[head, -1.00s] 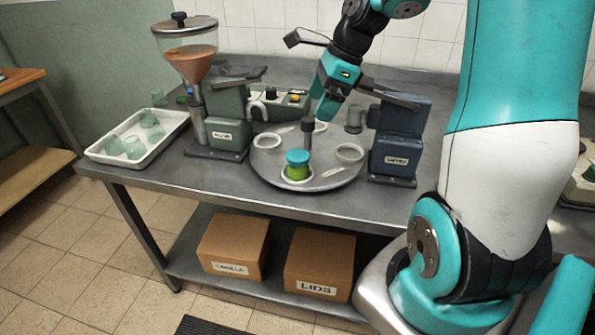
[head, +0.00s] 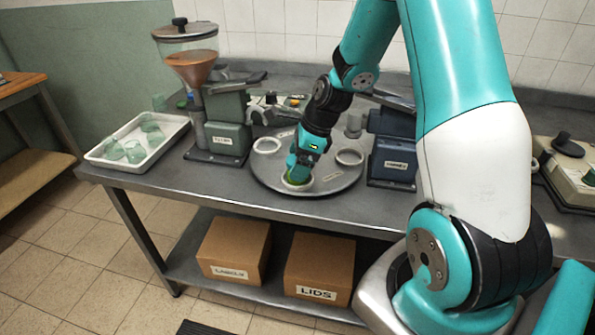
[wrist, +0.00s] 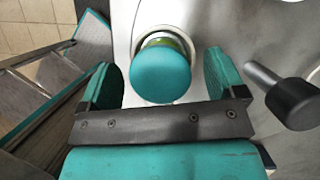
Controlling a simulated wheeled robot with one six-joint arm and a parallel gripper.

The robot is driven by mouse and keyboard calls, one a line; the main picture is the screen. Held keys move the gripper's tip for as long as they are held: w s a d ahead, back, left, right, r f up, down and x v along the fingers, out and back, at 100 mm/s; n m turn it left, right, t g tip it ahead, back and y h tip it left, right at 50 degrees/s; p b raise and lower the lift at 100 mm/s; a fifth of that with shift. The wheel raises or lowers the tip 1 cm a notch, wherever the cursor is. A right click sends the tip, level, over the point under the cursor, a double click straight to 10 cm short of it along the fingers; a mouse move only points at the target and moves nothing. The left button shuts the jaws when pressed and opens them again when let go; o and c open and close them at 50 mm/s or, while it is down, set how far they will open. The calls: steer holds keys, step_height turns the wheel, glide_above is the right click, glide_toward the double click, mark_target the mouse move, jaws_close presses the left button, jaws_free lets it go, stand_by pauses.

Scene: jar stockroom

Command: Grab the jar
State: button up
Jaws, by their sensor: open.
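The jar (wrist: 160,72) has a teal lid and a green body, and it stands in a white ring on the round grey turntable (head: 340,183). In the head view the jar (head: 297,180) is mostly hidden by my gripper (head: 300,166), which is low over it. In the wrist view my gripper (wrist: 165,85) is open, with one teal finger on each side of the jar's lid. A gap shows between the lid and each finger. The jar looks upright.
A dark knobbed post (wrist: 290,98) stands right of the fingers in the wrist view. Green-grey (head: 222,135) and blue (head: 393,155) machines flank the turntable. A white tray (head: 110,158) of glass jars is at left. Boxes (head: 318,270) sit on the lower shelf.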

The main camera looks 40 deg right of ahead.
steer(key=shift+x, duration=1.2)
steer(key=c, duration=1)
steer(key=shift+c, duration=0.6)
steer(key=shift+r, duration=0.15)
